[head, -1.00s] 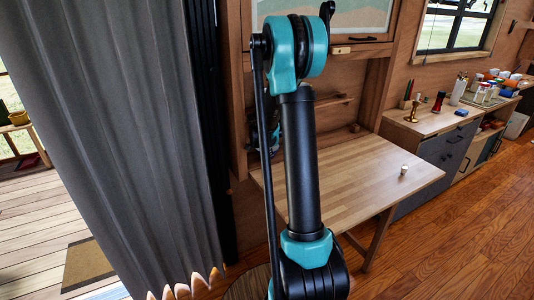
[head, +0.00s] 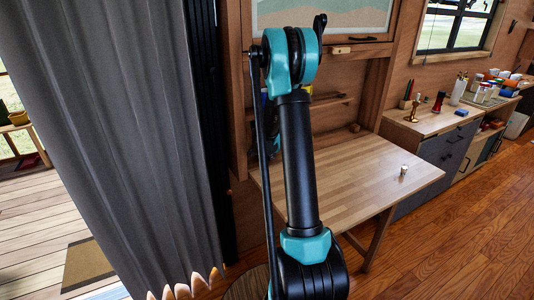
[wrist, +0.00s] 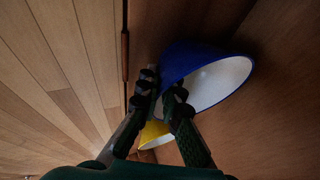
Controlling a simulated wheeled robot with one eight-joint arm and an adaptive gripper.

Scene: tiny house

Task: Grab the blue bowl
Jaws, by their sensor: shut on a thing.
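The blue bowl (wrist: 190,62) has a white inside and shows tilted in the wrist view, at the upper middle and right. My gripper (wrist: 162,87) is shut on the wall of the blue bowl near its rim, with one finger on each side. In the head view my arm hides nearly all of the gripper and bowl; only small bits of blue show beside its upper part.
A yellow bowl-like thing (wrist: 153,132) shows partly behind my fingers. The wooden table (head: 375,165) is mostly bare, with a small white object (head: 404,170) on it. A grey curtain (head: 115,120) hangs at left. A counter with several items stands at right.

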